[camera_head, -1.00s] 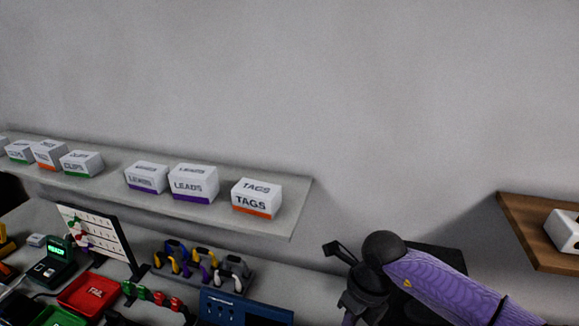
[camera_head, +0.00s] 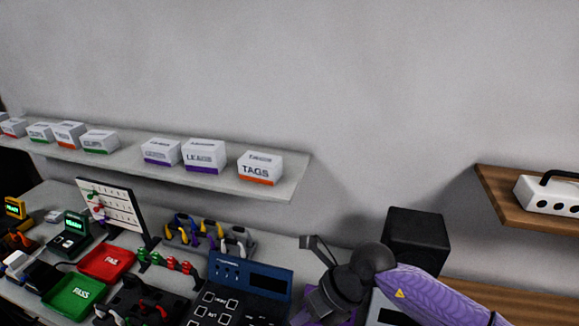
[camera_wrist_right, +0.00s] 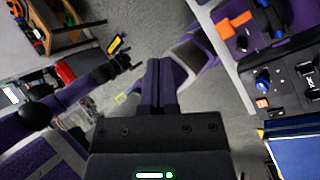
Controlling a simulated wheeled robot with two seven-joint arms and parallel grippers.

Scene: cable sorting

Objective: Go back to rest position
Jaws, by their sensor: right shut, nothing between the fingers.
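My right arm (camera_head: 425,288) comes in from the lower right in the head view, with its purple link and black wrist above the right part of the bench. In the right wrist view my right gripper (camera_wrist_right: 164,62) is shut, its two purple fingers together with nothing between them. The fingers point over open grey floor, and the bench edge is to the right. In the head view the fingertips are not clear at the bottom edge. My left gripper cannot be made out.
The bench holds a blue test panel (camera_head: 250,280), a red FAIL tray (camera_head: 106,262), a green PASS tray (camera_head: 75,296), a cable rack (camera_head: 208,235) and a black box (camera_head: 416,238). A wall shelf (camera_head: 228,182) carries labelled boxes. A wooden shelf (camera_head: 510,206) is at right.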

